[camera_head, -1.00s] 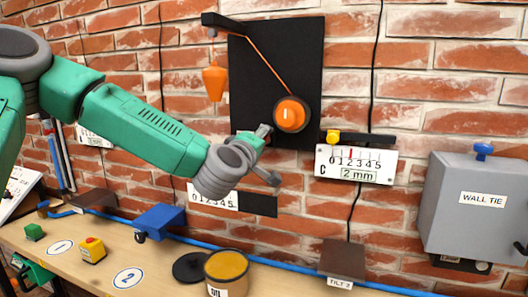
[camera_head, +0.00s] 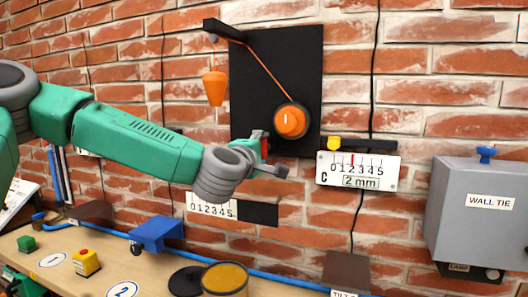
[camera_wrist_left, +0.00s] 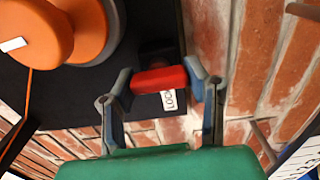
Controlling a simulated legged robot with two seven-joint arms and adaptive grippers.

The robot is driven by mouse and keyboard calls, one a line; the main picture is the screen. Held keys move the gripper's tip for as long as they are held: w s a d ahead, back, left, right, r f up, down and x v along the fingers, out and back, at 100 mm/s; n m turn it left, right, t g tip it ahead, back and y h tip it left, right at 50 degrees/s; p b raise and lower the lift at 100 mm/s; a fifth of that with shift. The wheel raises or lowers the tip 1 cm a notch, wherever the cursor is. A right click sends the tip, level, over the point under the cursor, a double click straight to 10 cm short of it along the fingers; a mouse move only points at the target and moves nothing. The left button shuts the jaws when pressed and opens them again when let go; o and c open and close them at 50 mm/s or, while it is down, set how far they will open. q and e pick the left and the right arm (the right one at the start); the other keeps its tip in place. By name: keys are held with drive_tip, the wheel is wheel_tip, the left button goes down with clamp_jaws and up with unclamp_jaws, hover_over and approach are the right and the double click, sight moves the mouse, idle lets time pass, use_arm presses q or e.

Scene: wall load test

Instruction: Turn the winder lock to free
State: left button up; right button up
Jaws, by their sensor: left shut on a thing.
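The winder (camera_head: 292,121) is an orange drum on a black wall board (camera_head: 275,70); it also shows at the upper left in the left wrist view (camera_wrist_left: 85,30). A cord runs from it over a bracket to a hanging orange weight (camera_head: 215,88). The winder lock is a red lever (camera_wrist_left: 160,79) below the drum, beside a white label (camera_wrist_left: 170,99) reading "LOCK", partly covered. My left gripper (camera_wrist_left: 158,76) is shut on the lever, one finger at each end. In the head view the left gripper (camera_head: 264,147) partly hides the lever.
A scale marked C (camera_head: 357,170) reading 2 mm is on the brick wall, right of the board. Another scale (camera_head: 212,206) is below my wrist. A grey WALL TIE box (camera_head: 480,215) is at the right. The bench holds a blue block (camera_head: 157,233) and an open tin (camera_head: 225,279).

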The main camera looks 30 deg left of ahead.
use_arm(q)
drive_tip(key=shift+f, duration=0.4)
drive_tip(key=o, duration=0.9)
drive_tip(key=shift+o, duration=1.4)
drive_tip(key=shift+s, duration=0.1)
drive_tip(key=shift+a+r, duration=0.15)
drive_tip(key=shift+a, duration=0.05)
drive_tip(key=shift+s, duration=0.1)
drive_tip(key=v, duration=1.1)
drive_tip(key=shift+s, duration=0.4)
